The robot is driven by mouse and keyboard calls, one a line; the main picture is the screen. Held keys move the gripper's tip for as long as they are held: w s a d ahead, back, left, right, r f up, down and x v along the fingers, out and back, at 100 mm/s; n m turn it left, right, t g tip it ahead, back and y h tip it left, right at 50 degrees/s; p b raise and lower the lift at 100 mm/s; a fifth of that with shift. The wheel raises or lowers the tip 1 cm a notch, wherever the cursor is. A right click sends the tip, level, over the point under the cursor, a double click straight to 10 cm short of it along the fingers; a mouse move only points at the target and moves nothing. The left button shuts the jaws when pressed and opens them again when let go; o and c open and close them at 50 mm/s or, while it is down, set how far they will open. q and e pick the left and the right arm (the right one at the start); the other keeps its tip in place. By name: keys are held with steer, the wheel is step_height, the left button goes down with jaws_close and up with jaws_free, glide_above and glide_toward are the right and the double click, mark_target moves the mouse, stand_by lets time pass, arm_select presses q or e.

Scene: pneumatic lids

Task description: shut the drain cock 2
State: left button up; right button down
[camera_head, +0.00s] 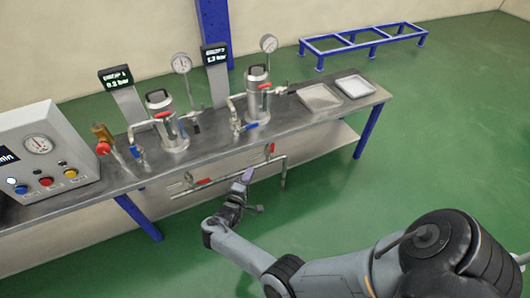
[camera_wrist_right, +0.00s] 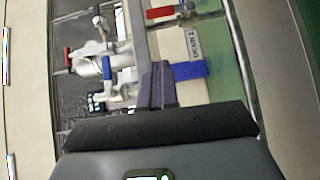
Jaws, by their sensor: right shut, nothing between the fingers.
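In the right wrist view a blue lever (camera_wrist_right: 190,71) sits beside a white tag (camera_wrist_right: 194,42) lettered "DRAIN"; the number on it is hard to read. My right gripper (camera_wrist_right: 157,85) is shut and empty. Its purple-grey fingertips are close to the near end of the blue lever; I cannot tell if they touch. In the head view the right gripper (camera_head: 247,176) is at the drain pipe (camera_head: 214,181) below the bench front, and I cannot make out the blue lever there. A red lever (camera_head: 270,149) is to its right and another red lever (camera_head: 190,179) to its left. My left gripper is out of view.
The steel bench (camera_head: 225,138) overhangs the pipe. On it stand two vessels (camera_head: 258,98) with gauges and valves, two trays (camera_head: 355,86), and a control panel (camera_head: 40,150) at the left. Green floor (camera_head: 420,120) is clear to the right.

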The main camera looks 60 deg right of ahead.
steer(key=b, duration=0.5)
glide_toward(272, 148)
steer(key=w+d, duration=0.3)
steer(key=w, duration=0.2)
arm_select(q)
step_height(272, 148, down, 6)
steer(key=b, duration=0.1)
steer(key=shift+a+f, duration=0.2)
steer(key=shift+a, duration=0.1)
arm_select(e)
steer(key=s+d, duration=0.2)
steer(key=shift+s+d+f, duration=0.1)
steer(key=shift+s+d, duration=0.2)
steer(key=shift+d, duration=0.1)
